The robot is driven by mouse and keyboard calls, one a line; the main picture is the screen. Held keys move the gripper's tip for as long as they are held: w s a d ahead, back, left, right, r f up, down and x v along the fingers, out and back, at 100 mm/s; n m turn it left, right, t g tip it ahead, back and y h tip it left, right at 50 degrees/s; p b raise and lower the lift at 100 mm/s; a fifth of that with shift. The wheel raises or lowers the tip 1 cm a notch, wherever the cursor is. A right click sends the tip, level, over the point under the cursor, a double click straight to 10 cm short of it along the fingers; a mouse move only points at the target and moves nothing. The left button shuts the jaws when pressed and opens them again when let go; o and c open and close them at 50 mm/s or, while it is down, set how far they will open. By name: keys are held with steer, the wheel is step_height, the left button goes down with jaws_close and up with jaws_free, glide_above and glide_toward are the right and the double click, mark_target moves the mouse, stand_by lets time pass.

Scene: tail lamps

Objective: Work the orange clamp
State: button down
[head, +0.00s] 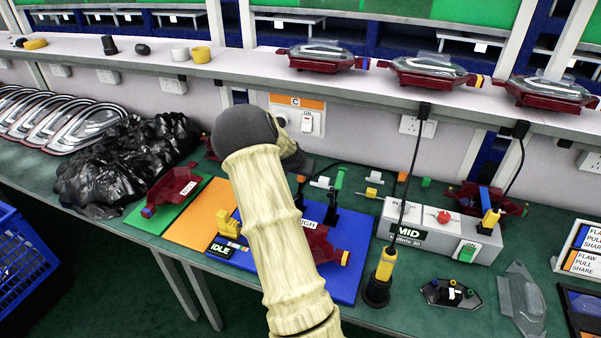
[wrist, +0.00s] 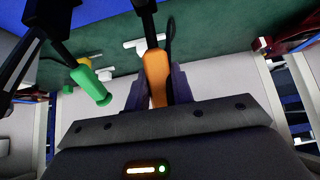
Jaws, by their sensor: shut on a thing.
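The orange clamp handle (wrist: 156,66) stands between the two purple fingers of my gripper (wrist: 160,88) in the wrist view. My gripper is shut on this handle. A green clamp handle (wrist: 92,84) is to its left, apart from my gripper.
A grey MID box (head: 430,236) with cables stands to the right. A yellow-and-black tool (head: 382,272) stands at the board's right edge. Black plastic (head: 125,165) and a red housing (head: 172,190) lie left. A shelf (head: 350,85) with several lamps runs above.

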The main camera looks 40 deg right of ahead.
steer(key=c, duration=1.2)
jaws_free()
steer(key=v, duration=1.7)
steer(key=shift+r, duration=0.15)
steer(key=shift+a, duration=0.1)
